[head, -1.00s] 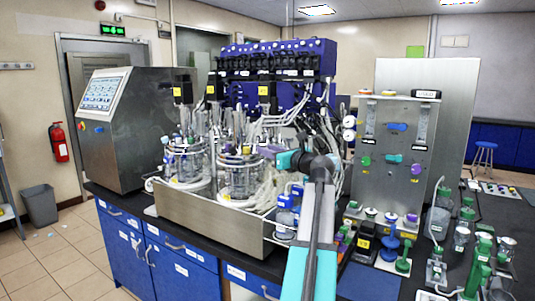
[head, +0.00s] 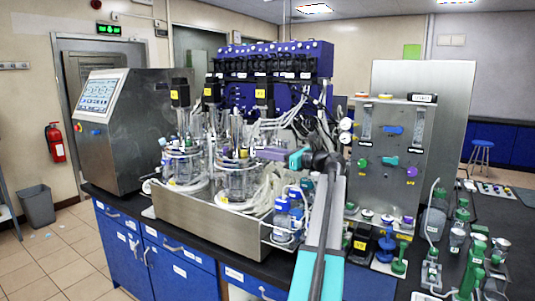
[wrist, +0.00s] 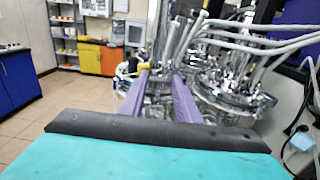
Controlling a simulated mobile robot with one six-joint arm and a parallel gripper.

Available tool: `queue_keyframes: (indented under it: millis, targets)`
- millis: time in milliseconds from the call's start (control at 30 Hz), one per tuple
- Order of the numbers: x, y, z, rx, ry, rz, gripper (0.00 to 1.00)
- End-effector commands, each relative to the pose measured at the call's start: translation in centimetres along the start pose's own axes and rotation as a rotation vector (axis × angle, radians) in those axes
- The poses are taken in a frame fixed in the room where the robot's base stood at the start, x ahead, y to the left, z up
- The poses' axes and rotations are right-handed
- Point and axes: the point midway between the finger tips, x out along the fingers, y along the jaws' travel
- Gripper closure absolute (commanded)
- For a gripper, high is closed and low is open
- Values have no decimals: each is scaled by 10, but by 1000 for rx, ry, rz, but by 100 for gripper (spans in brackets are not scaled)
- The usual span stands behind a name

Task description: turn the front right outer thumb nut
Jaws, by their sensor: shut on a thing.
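My gripper (head: 258,154) has purple fingers and reaches left to the head plate of the right glass vessel (head: 238,182). In the wrist view my gripper (wrist: 160,76) has its fingertips at the metal fittings of a vessel top, with a gap between the fingers. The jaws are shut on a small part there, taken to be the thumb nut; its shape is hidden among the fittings. A small yellow part (wrist: 146,66) shows by the left fingertip. The left glass vessel (head: 184,166) stands beside the right one.
Hoses and cables (wrist: 265,45) crowd the right of the wrist view. A steel tray wall (head: 195,215) runs in front of the vessels. Blue-capped bottles (head: 287,212) stand close below my arm. A steel panel (head: 395,140) with valves rises at the right.

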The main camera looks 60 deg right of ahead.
Motion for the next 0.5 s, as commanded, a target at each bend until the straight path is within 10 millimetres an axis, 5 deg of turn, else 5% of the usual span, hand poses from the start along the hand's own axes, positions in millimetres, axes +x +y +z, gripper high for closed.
queue_keyframes:
  millis: [200, 233, 300, 500]
  targets:
    - [0, 0, 1, 0, -3, -1, 93]
    - [0, 0, 1, 0, -3, -1, 67]
    - [0, 0, 1, 0, -2, -1, 56]
    - [0, 0, 0, 0, -1, -1, 52]
